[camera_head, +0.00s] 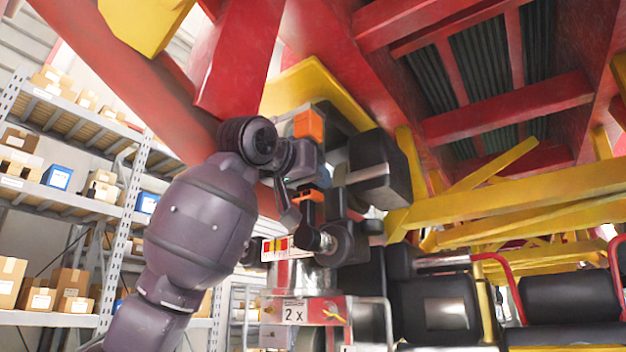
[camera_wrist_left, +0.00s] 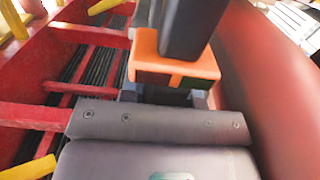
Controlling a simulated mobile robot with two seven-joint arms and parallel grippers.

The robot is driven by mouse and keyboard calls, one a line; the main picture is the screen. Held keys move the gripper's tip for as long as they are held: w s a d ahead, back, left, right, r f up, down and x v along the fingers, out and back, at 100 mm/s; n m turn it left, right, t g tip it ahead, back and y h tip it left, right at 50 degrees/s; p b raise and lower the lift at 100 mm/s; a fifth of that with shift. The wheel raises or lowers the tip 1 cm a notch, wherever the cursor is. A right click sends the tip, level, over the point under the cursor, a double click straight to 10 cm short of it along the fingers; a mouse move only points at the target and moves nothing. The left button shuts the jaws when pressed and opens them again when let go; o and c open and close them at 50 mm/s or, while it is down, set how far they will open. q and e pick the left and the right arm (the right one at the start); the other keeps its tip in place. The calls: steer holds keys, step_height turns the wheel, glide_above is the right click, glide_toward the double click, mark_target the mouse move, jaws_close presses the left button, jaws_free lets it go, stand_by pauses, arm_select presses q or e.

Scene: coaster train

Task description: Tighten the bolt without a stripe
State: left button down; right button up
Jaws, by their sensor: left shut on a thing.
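My left arm rises from the lower left in the head view. My left gripper (camera_head: 318,160) is raised under the red and yellow frame and is shut on a black-and-orange tool (camera_head: 309,125). In the left wrist view the tool's orange part (camera_wrist_left: 172,62) sits just beyond my grey gripper housing, with a dark post going up from it. I cannot make out the tool's working end. I can make out no bolt, striped or plain, in either view. No right gripper can be made out.
Red beams (camera_head: 520,108) and yellow struts (camera_head: 530,205) crowd above and to the right. Black train seats (camera_head: 570,295) stand at the lower right. Shelves with boxes (camera_head: 60,205) stand at the left.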

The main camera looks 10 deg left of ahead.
arm_select(q)
steer(key=shift+x, duration=0.85)
stand_by(2.4)
steer(key=shift+s, duration=0.25)
steer(key=shift+b+v, duration=1.35)
steer(key=shift+v, duration=0.65)
steer(key=shift+r, duration=0.1)
